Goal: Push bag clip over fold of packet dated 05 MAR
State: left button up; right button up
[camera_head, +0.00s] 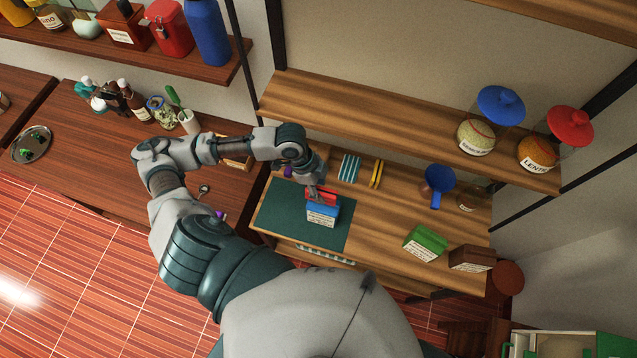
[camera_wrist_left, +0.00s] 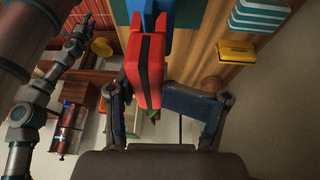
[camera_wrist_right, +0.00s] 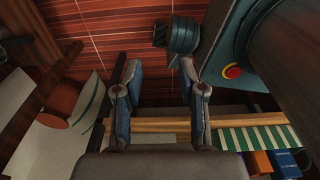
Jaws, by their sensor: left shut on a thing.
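A blue packet (camera_head: 322,212) with a white label stands on a dark green mat (camera_head: 279,203); the label's print is too small to read. The red bag clip (camera_wrist_left: 146,70), with a dark slot along it, is between the fingers of my left gripper (camera_wrist_left: 157,106), which is shut on it. In the head view the red clip (camera_head: 323,195) is at the packet's top edge. I cannot tell whether it is around the fold or only against it. My right gripper (camera_wrist_right: 162,88) is open and empty in the right wrist view, away from the packet.
A green packet (camera_head: 425,243) and a brown packet (camera_head: 472,258) stand right of the mat. A shelf with jars (camera_head: 476,137) overhangs the back. Counter between mat and green packet is clear.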

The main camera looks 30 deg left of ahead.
pick_arm(q)
jog(key=shift+d+f, duration=0.75)
jog(key=shift+d, duration=0.15)
jog(key=shift+d+f, duration=0.1)
jog(key=shift+f, duration=0.4)
jog(key=shift+a+f, duration=0.1)
jog(key=shift+a, duration=0.3)
jog(key=shift+a+f, duration=0.1)
jog(key=shift+a, duration=0.15)
jog(key=shift+s+a, duration=0.1)
jog(key=shift+a, duration=0.1)
jog(key=o, duration=0.9)
jog(key=shift+d, duration=0.15)
jog(key=o, duration=0.4)
jog(key=shift+d, duration=0.2)
jog(key=shift+c, duration=0.2)
jog(key=shift+o, duration=0.2)
jog(key=shift+d, duration=0.25)
jog(key=shift+a+r, duration=0.15)
jog(key=shift+r, duration=0.05)
jog(key=v, duration=1)
jog(key=shift+r, duration=0.8)
pick_arm(e)
jog(key=shift+d+f, duration=0.2)
jog(key=shift+d, duration=0.4)
jog(key=shift+d+f, duration=0.15)
jog(key=shift+d, duration=0.4)
